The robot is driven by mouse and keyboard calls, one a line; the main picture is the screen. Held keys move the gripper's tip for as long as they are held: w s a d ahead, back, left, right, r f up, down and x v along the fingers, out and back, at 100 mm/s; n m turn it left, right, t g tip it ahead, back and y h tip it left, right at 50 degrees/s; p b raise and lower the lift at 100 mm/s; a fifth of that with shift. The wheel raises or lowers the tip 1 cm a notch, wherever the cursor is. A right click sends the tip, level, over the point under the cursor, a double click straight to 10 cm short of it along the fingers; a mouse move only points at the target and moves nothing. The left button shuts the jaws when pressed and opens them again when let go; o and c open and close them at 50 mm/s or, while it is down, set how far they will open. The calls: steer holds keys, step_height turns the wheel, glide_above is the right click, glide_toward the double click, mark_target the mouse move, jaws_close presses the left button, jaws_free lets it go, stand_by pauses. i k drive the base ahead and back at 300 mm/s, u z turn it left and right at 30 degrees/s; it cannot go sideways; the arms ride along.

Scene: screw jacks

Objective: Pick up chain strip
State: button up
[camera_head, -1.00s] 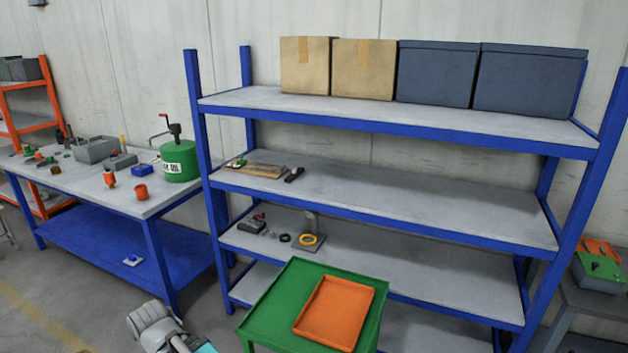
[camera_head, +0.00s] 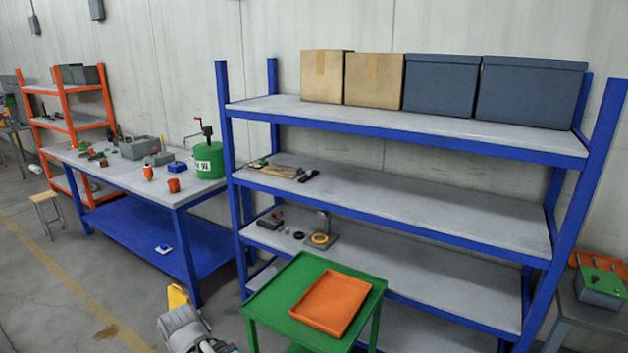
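I cannot make out a chain strip for certain. A small dark strip-like piece (camera_head: 309,176) lies on the middle shelf of the blue rack, beside a brown wooden board (camera_head: 280,171) with small parts on it; it is too small to identify. Part of my grey arm shows at the bottom edge, left of the green cart. My gripper is not in view.
A green cart (camera_head: 262,308) with an orange tray (camera_head: 330,302) stands before the blue rack (camera_head: 400,207). The orange tray looks empty. A workbench (camera_head: 150,190) at left holds a green oil can (camera_head: 208,160) and small parts. A yellow object (camera_head: 178,297) stands on the floor.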

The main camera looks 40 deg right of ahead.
mark_target(309, 175)
steer(key=z, duration=1.35)
steer(key=i, duration=1)
steer(key=u, duration=0.05)
